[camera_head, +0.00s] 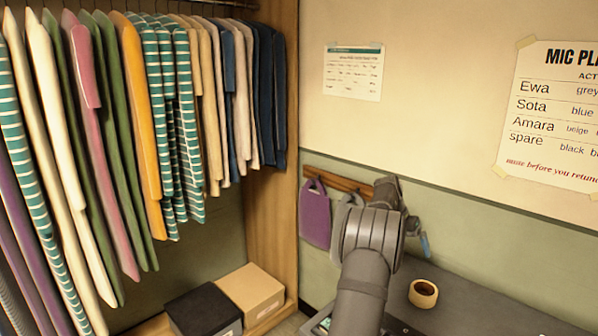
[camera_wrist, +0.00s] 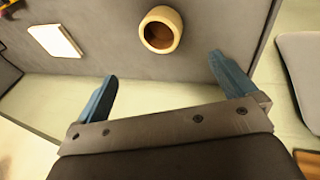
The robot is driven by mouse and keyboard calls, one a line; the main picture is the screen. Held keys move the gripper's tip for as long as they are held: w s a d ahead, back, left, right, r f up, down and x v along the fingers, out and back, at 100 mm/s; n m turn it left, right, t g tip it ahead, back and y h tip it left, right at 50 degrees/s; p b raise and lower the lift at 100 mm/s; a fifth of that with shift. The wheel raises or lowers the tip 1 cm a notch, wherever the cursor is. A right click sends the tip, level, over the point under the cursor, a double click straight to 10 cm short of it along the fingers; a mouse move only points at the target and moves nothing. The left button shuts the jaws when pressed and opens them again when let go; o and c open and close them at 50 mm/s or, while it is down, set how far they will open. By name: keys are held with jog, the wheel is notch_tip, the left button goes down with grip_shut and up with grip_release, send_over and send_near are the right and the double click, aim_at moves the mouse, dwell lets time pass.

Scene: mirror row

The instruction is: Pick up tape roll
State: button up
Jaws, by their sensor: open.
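The tape roll (camera_head: 423,294) is tan with a brown inner core. It lies flat on the dark grey counter (camera_head: 470,305), to the right of my arm in the head view. In the wrist view the tape roll (camera_wrist: 148,40) shows beyond the fingertips, near the top middle. My gripper (camera_wrist: 163,75) has two blue fingers spread wide apart, with nothing between them. The tape roll is apart from both fingers. In the head view my arm hides most of the gripper, and only a bit of a blue finger (camera_head: 425,245) shows.
A white flat item (camera_wrist: 55,39) lies on the counter in the wrist view. A purple bag (camera_head: 315,215) and a grey bag (camera_head: 340,225) hang on a wooden rail by the wall. Clothes hang at left above two boxes.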

jog(key=m+t, duration=0.2)
jog(key=m, duration=0.5)
send_near(424, 290)
jog(key=shift+s+d+f, duration=0.25)
jog(key=shift+s+f, duration=0.15)
jog(key=shift+s, duration=0.2)
jog(key=shift+s+d+f, duration=0.2)
jog(key=shift+s+f, duration=0.15)
jog(key=shift+s, duration=0.25)
jog(key=x, duration=0.5)
jog(key=shift+a+f, duration=0.25)
jog(key=shift+a, duration=0.05)
jog(key=c, duration=1.1)
